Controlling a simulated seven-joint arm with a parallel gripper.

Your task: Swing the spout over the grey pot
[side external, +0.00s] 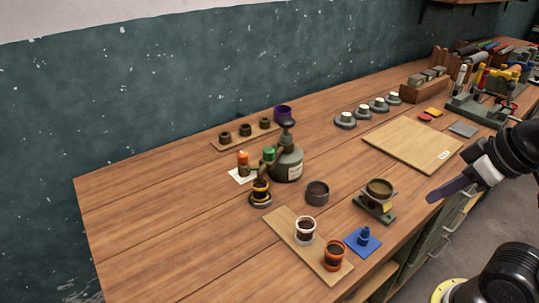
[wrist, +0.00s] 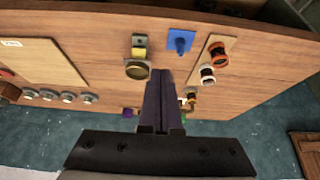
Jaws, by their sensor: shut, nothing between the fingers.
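The dispenser (side external: 287,165) is a grey-green bottle with a dark top, standing mid-table in the side view. Its spout, with a green piece (side external: 268,153) on it, reaches to the left, towards a yellow-banded pot (side external: 261,188). The spout's exact tip is too small to make out. The grey pot (side external: 317,192) stands empty-looking to the right and front of the dispenser, apart from the spout. My gripper (side external: 432,198) is shut and empty above the right front edge, well away from both. In the wrist view my shut fingers (wrist: 158,75) hide most of the dispenser and the grey pot.
Two cups stand on a front board (side external: 284,225). An orange-topped item (side external: 243,158) is left of the dispenser.

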